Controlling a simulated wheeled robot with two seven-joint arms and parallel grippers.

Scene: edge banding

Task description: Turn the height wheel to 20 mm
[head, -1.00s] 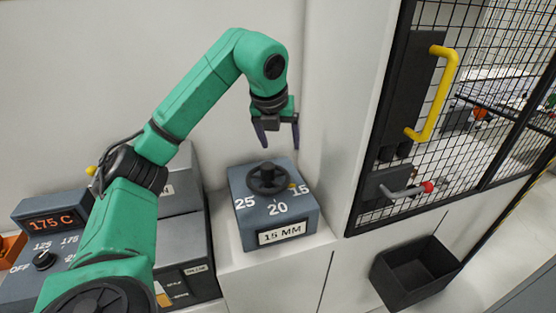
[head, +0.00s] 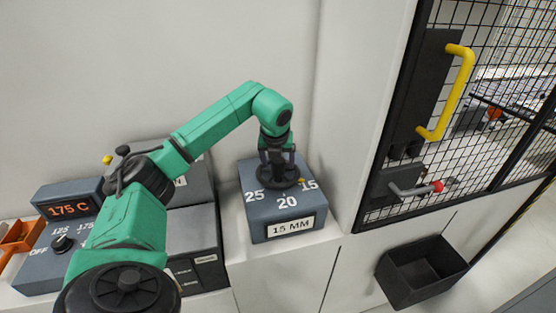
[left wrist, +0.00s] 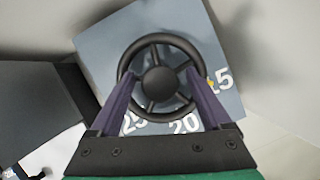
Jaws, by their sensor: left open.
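The black height wheel (head: 279,177) sits on top of a blue-grey box (head: 262,228) marked 25, 20 and 15. The box's front label (head: 290,227) reads 15 MM. A small yellow mark (head: 301,181) on the wheel's rim points at the 15. My left gripper (head: 277,164) is right over the wheel and points down. In the left wrist view its open purple fingers (left wrist: 160,92) reach over the wheel (left wrist: 158,76), one on each side of the hub. I cannot tell whether they touch the wheel. My right gripper is not in view.
A control box with a 175 C display (head: 69,209) and a temperature knob (head: 62,243) stands at the left. A mesh door with a yellow handle (head: 459,90) and a black bin (head: 421,268) are at the right. A pale wall rises behind the box.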

